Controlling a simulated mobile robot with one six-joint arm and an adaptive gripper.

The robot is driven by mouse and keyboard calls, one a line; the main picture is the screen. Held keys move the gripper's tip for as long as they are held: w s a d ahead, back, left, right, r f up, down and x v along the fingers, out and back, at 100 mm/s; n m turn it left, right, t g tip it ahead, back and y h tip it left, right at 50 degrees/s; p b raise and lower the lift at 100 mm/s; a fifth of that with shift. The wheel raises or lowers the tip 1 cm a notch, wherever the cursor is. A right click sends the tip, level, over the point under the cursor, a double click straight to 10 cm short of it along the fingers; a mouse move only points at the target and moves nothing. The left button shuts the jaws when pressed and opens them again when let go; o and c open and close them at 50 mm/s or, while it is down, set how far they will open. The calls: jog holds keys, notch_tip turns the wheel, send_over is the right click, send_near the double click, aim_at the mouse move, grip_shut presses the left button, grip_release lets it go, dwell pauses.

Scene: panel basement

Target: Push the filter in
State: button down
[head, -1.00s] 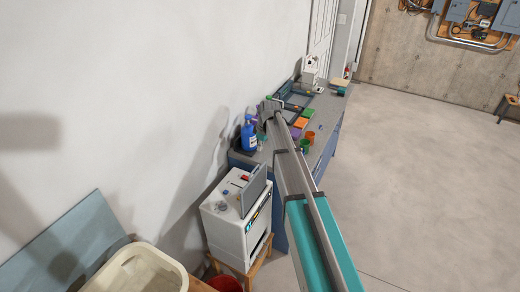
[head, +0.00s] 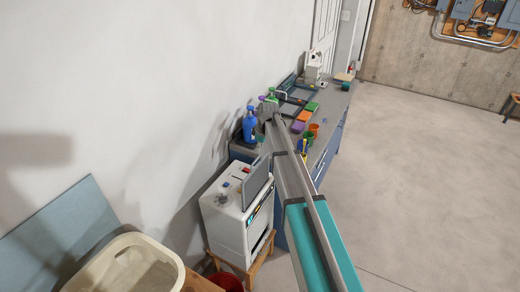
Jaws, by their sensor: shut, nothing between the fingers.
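A white box-shaped machine (head: 229,225) stands on a small wooden stand by the wall. A flat grey panel (head: 257,183) stands tilted at its upper right side; I cannot tell whether this is the filter. No other part shows clearly as a filter. My arm reaches from the bottom right over the bench, beyond the machine. My gripper (head: 267,109) is at its far end, shut and empty, near the blue bottle and apart from the machine. Its fingertips are too small to make out.
The grey bench (head: 325,103) holds a blue bottle (head: 250,125), an orange cup (head: 313,130), coloured blocks and a dark frame. A cream basket (head: 95,270) and a red bucket (head: 226,281) are at the lower left. The floor (head: 430,170) on the right is clear.

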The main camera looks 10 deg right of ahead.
jog(key=b, duration=0.4)
send_over(257, 190)
jog(key=shift+d+f, duration=0.15)
jog(key=shift+f, duration=2.25)
jog(key=shift+f, duration=0.15)
notch_tip(257, 190, down, 19)
jog(key=b, duration=1.9)
jog(key=shift+s+f+b, duration=0.1)
jog(key=shift+b, duration=0.3)
jog(key=shift+s, duration=0.25)
jog(key=shift+w+r, duration=0.1)
jog(key=shift+r, duration=0.1)
